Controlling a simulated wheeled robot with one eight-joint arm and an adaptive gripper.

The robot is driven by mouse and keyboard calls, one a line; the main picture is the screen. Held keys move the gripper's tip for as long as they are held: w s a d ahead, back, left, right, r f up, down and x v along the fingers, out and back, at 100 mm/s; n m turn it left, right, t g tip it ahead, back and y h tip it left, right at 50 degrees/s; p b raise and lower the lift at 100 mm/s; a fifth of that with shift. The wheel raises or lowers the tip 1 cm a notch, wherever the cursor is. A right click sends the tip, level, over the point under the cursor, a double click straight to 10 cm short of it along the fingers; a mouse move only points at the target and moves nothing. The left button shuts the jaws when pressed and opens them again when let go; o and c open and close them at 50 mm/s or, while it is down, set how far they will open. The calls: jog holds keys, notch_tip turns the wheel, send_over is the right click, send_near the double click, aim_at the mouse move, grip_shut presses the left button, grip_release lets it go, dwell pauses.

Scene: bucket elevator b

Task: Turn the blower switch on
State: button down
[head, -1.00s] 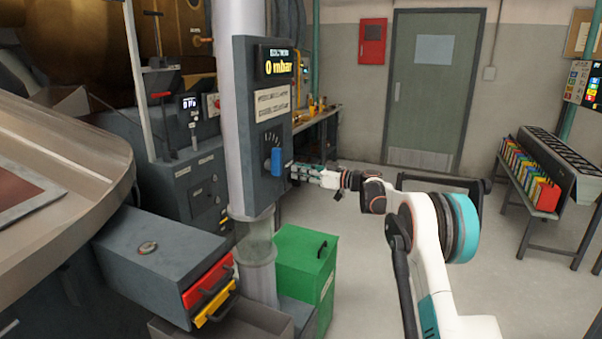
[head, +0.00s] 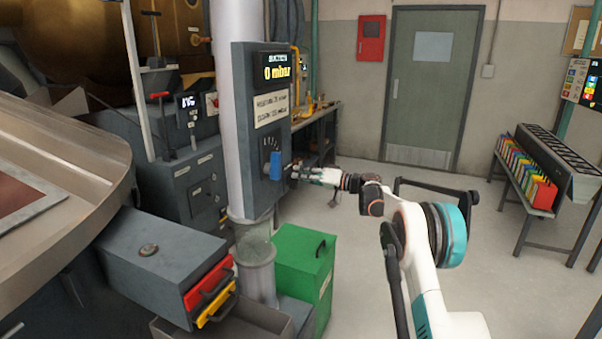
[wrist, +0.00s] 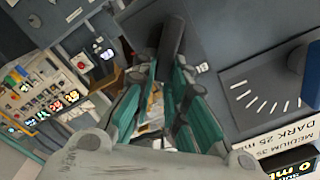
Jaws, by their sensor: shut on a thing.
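The grey blower panel (head: 262,200) stands on the pale vertical pipe in the head view, with a display reading 0 mbar. A blue handle (head: 275,165) sits on its front by a dial. My gripper (head: 292,173) is at the panel's right side. In the wrist view, a dark, rounded lever (wrist: 172,38) stands out from a grey face between the teal fingers of my gripper (wrist: 170,68). The fingers are shut on this lever, which seems to be the blower switch. A small label shows beside it. The lever is hidden in the head view.
A green bin (head: 304,262) stands below the panel. A grey box with red and yellow drawers (head: 212,285) is at lower left. A workbench (head: 318,118) lies behind the panel. The floor to the right is clear up to a rack of coloured folders (head: 528,175).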

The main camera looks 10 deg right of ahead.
jog(key=shift+w+d+f+m+p, duration=0.15)
jog(key=shift+f+m, duration=0.2)
jog(key=shift+m, duration=1.2)
jog(key=shift+w+d+f+m+p, duration=0.1)
jog(key=shift+f+m, duration=0.25)
jog(key=shift+m, duration=1.25)
jog(key=shift+w+d+f+m+p, duration=0.15)
jog(key=shift+f+m, duration=0.2)
jog(key=shift+m, duration=1.2)
jog(key=c, duration=1.6)
grip_release()
jog(key=v, duration=1.2)
jog(key=shift+f, duration=0.1)
